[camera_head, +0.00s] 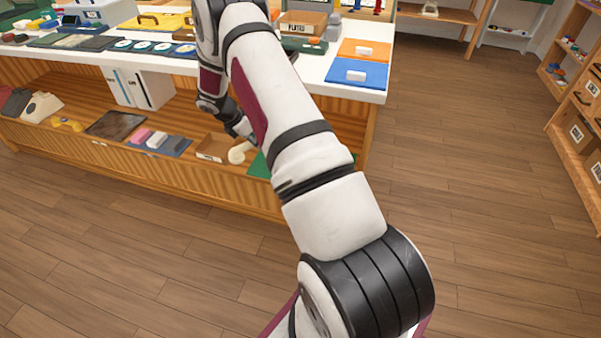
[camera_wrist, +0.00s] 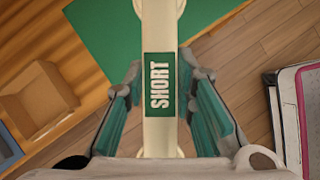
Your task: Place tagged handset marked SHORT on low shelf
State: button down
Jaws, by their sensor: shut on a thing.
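The cream handset (camera_wrist: 160,42) with a green tag reading SHORT is between the fingers of my gripper (camera_wrist: 160,100) in the wrist view. My gripper is shut on its middle, with the tag between the fingertips. In the head view the cream handset (camera_head: 240,152) shows beside my gripper (camera_head: 240,132), at the low shelf (camera_head: 95,148) of the wooden counter. My arm hides part of it. A green mat (camera_wrist: 100,30) lies below the handset in the wrist view; it also shows in the head view (camera_head: 260,166). I cannot tell whether handset and mat touch.
An open cardboard box (camera_head: 213,147) stands left of the handset; it also shows in the wrist view (camera_wrist: 38,100). Further left are a blue mat (camera_head: 173,147) with blocks, a brown board (camera_head: 115,124) and dial phones (camera_head: 42,106). The white countertop (camera_head: 310,75) lies above.

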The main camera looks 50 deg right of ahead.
jog(key=d+f+n+t+b, duration=0.1)
jog(key=f+n+b, duration=0.1)
jog(key=f, duration=0.2)
jog(key=d+f+n+t+b, duration=0.1)
jog(key=f+n+b, duration=0.1)
jog(key=f, duration=0.3)
jog(key=d+f+n+t+b, duration=0.1)
jog(key=d+f+n+b, duration=0.1)
jog(key=f, duration=0.3)
jog(key=shift+w+f+n+b, duration=0.1)
jog(key=shift+f+n+b, duration=0.05)
jog(key=shift+n+b, duration=0.2)
jog(key=shift+d+f, duration=0.15)
jog(key=shift+d, duration=0.05)
jog(key=s+d, duration=0.1)
jog(key=d, duration=0.4)
jog(key=s+d+f, duration=0.1)
jog(key=d, duration=0.4)
jog(key=s+d+b, duration=0.1)
jog(key=d, duration=0.4)
jog(key=shift+s+d+f, duration=0.15)
jog(key=shift+s+f, duration=0.15)
jog(key=shift+f+b, duration=1.05)
jog(key=shift+f, duration=0.6)
jog(key=shift+f, duration=0.1)
jog(key=c, duration=1.3)
grip_release()
jog(key=shift+f, duration=0.1)
jog(key=shift+c, duration=0.2)
